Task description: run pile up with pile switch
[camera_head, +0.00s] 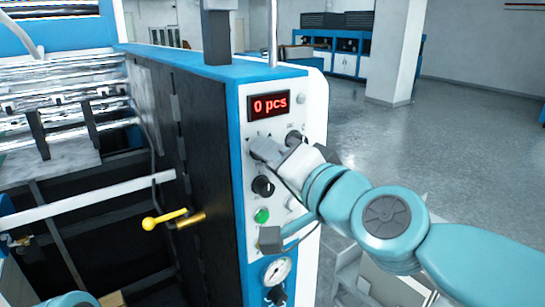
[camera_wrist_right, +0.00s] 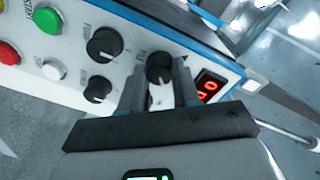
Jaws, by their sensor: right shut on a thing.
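My right gripper (camera_head: 258,150) is at the panel below the display and hides the knob there. In the right wrist view, the pile switch (camera_wrist_right: 160,68) is a round black knob by the display (camera_wrist_right: 208,86), with a small label that seems to read PILE. My right gripper's fingers (camera_wrist_right: 160,88) are on either side of this knob, shut on it. My left gripper is not in view.
Other black knobs (camera_head: 263,186) and a green button (camera_head: 262,215) sit close by on the panel. A pressure gauge (camera_head: 277,270) is below. A yellow-knobbed lever (camera_head: 165,219) sticks out on the left. Open grey floor (camera_head: 470,120) lies to the right.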

